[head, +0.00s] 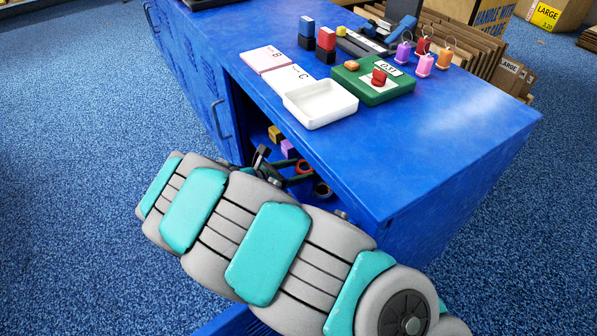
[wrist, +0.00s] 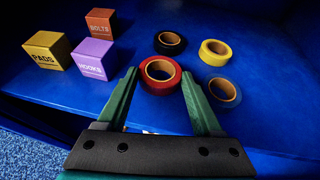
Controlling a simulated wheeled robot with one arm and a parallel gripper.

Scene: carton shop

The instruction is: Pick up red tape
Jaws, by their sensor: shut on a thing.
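The red tape (wrist: 160,87) is a ring with a tan core, seen in the wrist view just beyond the middle. My gripper (wrist: 161,76) has its two green fingers on either side of the roll, closed on its outer sides. The roll appears at or close to the blue shelf (wrist: 120,112); I cannot tell if there is a gap under it. In the head view my arm reaches into the open blue cabinet and hides much of the inside.
To the left stand the PADS box (wrist: 47,51), BOLTS box (wrist: 100,23) and HOOKS box (wrist: 93,59). The cabinet top (head: 440,140) overhangs the shelf.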

